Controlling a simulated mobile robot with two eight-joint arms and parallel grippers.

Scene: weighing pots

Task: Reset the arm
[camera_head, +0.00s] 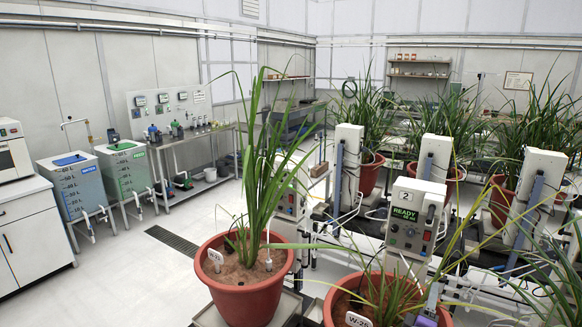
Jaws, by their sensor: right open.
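My right gripper is open, but I cannot make out its fingers clearly among the leaves and equipment at the lower right. My left gripper is not in view. I see nothing held.
A white unit (412,215) marked 2 reads READY behind the second pot. White upright columns (540,170) and more potted plants (370,172) crowd the right. Two tanks (75,185), blue-lidded and green-lidded, and a white cabinet (30,230) stand left. The left-centre floor (120,280) is clear.

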